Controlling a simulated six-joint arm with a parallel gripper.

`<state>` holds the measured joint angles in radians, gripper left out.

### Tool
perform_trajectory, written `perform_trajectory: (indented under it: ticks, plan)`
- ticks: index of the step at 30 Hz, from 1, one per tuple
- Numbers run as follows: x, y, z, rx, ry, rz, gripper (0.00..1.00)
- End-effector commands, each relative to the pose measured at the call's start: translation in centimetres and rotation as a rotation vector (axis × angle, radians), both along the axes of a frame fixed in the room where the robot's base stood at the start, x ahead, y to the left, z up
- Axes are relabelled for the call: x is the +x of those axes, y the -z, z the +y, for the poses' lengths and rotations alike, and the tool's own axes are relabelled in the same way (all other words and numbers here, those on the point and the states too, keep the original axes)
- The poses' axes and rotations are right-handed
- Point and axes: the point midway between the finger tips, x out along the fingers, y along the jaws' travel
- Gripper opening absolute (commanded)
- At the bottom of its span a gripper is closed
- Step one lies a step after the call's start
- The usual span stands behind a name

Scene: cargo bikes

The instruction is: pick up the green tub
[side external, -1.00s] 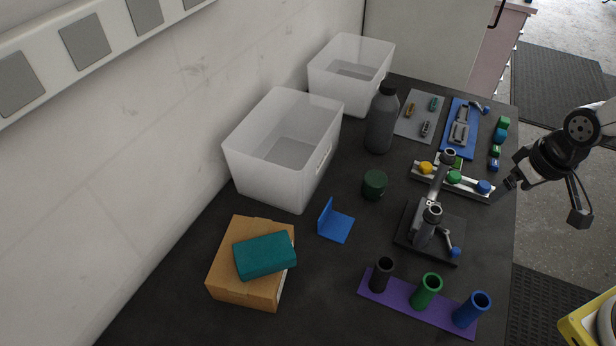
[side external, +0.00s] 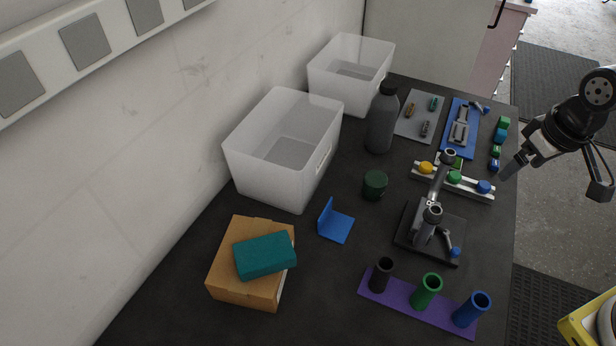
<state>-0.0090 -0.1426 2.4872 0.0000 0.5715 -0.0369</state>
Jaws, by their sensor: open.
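The green tub (side external: 375,184) is a small dark green cylinder standing upright on the dark table, near the middle of the side external view. My gripper (side external: 555,179) is at the right, above the table's right edge, with its fingers spread apart and nothing between them. It is well away from the tub, with the white rail of coloured knobs and the grey stand between them in the picture.
A dark bottle (side external: 381,122) stands behind the tub, and a blue angled bracket (side external: 336,225) lies front-left of it. Two clear bins (side external: 262,172) (side external: 341,92) line the wall. A grey stand (side external: 430,238) and white rail (side external: 467,187) are to the right. A purple strip (side external: 399,291) holds upright tubes.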

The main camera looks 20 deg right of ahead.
Motion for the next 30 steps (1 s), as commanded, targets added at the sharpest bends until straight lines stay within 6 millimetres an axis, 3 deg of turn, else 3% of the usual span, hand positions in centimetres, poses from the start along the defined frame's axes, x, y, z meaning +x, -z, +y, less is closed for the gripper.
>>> perform_trajectory:
  ticks: [11,17,30]
  plan:
    - [3.4,-0.7,1.5,-0.040,-0.231,0.031,1.00]
    - [6.3,-1.1,3.2,-0.073,-0.445,0.058,1.00]
    - [14.7,-0.9,10.3,-0.156,-1.163,0.137,1.00]
